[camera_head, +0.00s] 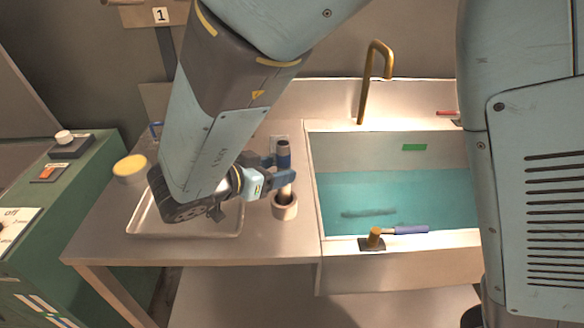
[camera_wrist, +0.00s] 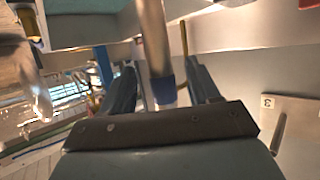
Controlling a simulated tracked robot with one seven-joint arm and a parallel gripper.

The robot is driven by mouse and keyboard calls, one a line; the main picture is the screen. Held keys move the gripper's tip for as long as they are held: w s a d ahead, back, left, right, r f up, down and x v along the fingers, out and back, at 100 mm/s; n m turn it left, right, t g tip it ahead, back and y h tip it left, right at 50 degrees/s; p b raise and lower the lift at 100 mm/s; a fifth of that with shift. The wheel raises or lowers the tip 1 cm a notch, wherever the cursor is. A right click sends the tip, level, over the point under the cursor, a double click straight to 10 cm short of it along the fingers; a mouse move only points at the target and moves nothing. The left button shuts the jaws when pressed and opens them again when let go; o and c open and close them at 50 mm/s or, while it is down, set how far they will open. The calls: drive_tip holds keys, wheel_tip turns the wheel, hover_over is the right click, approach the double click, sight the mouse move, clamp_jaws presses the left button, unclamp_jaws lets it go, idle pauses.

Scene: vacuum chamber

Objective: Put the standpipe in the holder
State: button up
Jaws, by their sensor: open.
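The standpipe (camera_head: 284,149), a metal tube with a dark blue band, stands upright on the counter left of the basin. My gripper (camera_head: 281,169) is open around the standpipe, with a finger on each side. The fingers also show in the wrist view (camera_wrist: 162,76), with a gap beside the tube. The holder's inside is mostly hidden.
A water-filled basin (camera_head: 375,192) lies to the right, with a brass tap (camera_head: 366,85) behind it. A shallow tray (camera_head: 215,230) and a yellow-topped round jar (camera_head: 130,168) stand to the left.

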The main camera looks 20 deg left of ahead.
drive_tip(key=v, duration=0.7)
drive_tip(key=shift+s, duration=0.1)
